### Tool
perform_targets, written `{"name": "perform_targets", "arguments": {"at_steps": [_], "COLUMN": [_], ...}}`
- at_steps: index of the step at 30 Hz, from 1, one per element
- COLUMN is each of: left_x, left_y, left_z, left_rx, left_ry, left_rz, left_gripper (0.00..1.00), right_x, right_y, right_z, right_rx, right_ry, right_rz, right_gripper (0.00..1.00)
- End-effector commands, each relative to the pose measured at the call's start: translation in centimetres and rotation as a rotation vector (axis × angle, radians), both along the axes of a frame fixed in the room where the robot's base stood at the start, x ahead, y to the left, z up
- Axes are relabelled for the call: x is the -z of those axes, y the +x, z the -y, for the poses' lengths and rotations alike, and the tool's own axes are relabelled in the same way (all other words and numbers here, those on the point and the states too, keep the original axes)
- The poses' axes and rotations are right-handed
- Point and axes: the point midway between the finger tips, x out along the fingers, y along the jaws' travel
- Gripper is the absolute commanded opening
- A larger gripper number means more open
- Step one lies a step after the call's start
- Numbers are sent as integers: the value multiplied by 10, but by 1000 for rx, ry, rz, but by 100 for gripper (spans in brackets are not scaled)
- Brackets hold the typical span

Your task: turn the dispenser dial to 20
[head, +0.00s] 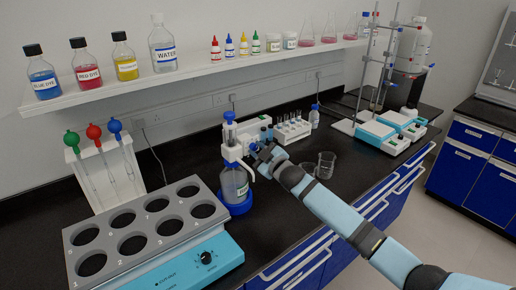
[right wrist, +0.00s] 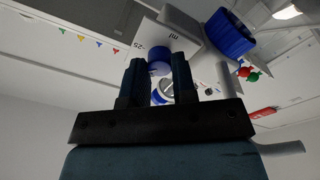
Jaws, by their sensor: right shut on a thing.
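The dispenser (head: 232,153) has a white body with a blue top and sits on a clear bottle (head: 233,184) in a blue base ring, left of the middle in the head view. My right gripper (head: 263,156) reaches its right side from the front right. In the right wrist view, the two dark fingers of my right gripper are shut on the blue dial (right wrist: 160,62). Beyond it is the white dispenser face (right wrist: 150,42) with "ml" and "25" marks. The dial's exact setting cannot be read. My left gripper is not in view.
A grey block with round wells and a blue control panel (head: 205,257) stands at the front left. A pipette stand (head: 77,172) is behind it. Glass beakers (head: 326,164) and a tube rack (head: 292,131) stand near my right gripper. A bottle shelf (head: 195,74) runs above.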

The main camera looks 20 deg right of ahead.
Motion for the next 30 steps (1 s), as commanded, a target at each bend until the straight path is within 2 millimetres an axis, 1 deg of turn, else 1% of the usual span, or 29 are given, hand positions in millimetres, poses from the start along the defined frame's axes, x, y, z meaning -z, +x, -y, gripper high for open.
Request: {"name": "perform_targets", "arguments": {"at_steps": [1,9,22,23,24,26,30], "left_x": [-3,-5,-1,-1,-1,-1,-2], "left_y": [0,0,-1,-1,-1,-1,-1], "left_z": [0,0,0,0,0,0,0], "left_rx": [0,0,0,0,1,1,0], "left_ry": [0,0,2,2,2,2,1], "left_rz": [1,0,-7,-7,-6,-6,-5], "left_gripper": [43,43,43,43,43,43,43], "right_x": [0,-1,-1,-1,-1,-1,0], "right_y": [0,0,0,0,0,0,0], "right_z": [0,0,0,0,0,0,0], "right_rx": [0,-1,-1,-1,-1,0,0], "right_ry": [20,79,87,87,87,86,86], "right_rz": [-7,-28,-30,-30,-30,-30,-30], "right_gripper": [2,2,2,28,37,50,51]}}
